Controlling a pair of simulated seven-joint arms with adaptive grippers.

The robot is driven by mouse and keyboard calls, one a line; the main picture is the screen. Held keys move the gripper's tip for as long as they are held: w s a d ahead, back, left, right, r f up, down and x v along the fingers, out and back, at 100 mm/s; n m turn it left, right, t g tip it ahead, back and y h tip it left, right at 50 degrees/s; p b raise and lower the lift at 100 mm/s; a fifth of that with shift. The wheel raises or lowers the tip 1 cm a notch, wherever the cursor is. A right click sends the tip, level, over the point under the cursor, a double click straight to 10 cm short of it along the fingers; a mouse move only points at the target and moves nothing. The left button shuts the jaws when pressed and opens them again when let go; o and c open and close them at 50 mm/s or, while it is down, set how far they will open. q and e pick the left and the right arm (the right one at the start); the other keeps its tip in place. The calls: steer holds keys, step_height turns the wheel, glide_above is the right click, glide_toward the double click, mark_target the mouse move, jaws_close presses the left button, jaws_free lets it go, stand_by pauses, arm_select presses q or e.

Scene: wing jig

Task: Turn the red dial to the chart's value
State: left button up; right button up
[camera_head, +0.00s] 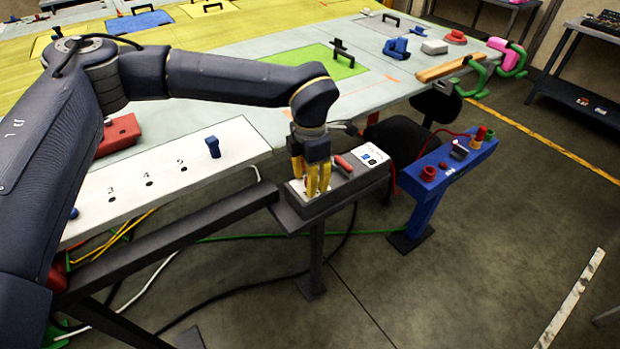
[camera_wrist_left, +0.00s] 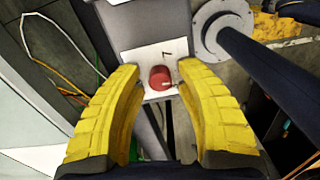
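The red dial (camera_wrist_left: 160,77) shows in the left wrist view on a white plate (camera_wrist_left: 150,58) with a small black mark beyond it. My left gripper (camera_wrist_left: 158,80) is open, its yellow fingers on either side of the dial with space around it. In the head view my left gripper (camera_head: 317,190) points down over the dark grey box (camera_head: 345,185). Its fingers mostly hide the dial there. A white card (camera_head: 370,157) with small blue and dark markings lies on the box's far end; its writing is too small to read. My right gripper is not in view.
A red lever-like handle (camera_head: 343,163) sits on the box close to my fingers. A white board (camera_head: 165,175) with numbered holes and a blue peg (camera_head: 213,147) lies to the left. A blue stand (camera_head: 440,180) with red parts is to the right.

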arm_select(q)
steer(key=shift+o, duration=0.8)
step_height(320, 180, up, 12)
stand_by(0.5)
